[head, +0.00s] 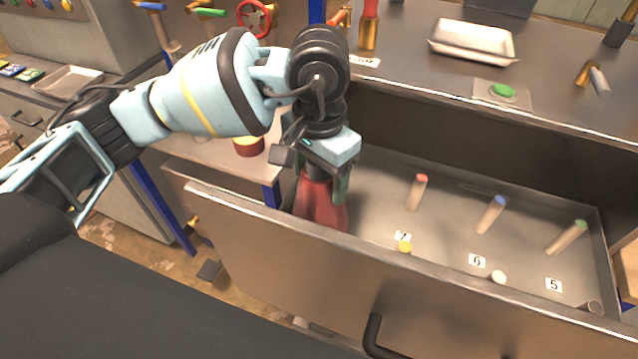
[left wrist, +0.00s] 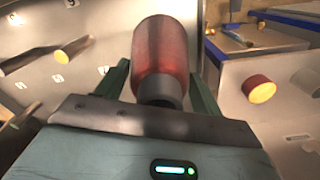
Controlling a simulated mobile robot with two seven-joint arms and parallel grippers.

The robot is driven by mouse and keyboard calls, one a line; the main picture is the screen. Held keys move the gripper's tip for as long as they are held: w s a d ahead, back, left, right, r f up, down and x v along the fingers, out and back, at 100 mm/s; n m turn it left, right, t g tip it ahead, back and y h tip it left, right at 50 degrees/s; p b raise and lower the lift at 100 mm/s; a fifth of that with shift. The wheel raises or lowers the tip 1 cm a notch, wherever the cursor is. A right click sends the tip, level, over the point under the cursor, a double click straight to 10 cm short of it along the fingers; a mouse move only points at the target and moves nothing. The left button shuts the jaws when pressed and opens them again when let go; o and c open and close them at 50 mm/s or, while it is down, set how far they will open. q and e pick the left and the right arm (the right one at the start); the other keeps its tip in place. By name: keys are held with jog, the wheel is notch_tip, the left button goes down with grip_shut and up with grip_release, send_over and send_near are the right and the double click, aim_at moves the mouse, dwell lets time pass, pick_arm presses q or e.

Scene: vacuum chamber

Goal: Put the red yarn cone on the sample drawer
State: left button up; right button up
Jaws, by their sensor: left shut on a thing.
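The red yarn cone (head: 322,205) is at the left end of the open sample drawer (head: 270,240). Its lower end is hidden behind the drawer's front panel, so I cannot tell whether it touches the floor of the drawer. My left gripper (head: 322,178) points down and is shut on the cone's narrow top. In the left wrist view the cone (left wrist: 162,50) sits between the two green fingers, its grey tip towards the palm. My right gripper is not in view.
Several upright pegs with coloured tips, such as a red-tipped one (head: 416,193), stand in the drawer to the right, beside number labels. A counter with a white tray (head: 472,42) and green button (head: 502,91) lies behind. A dark red cylinder (head: 248,145) stands left of the gripper.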

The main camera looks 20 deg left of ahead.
pick_arm(q)
jog(key=shift+f, duration=1.35)
jog(key=o, duration=1.7)
jog(key=shift+c, duration=0.2)
notch_tip(320, 180, up, 12)
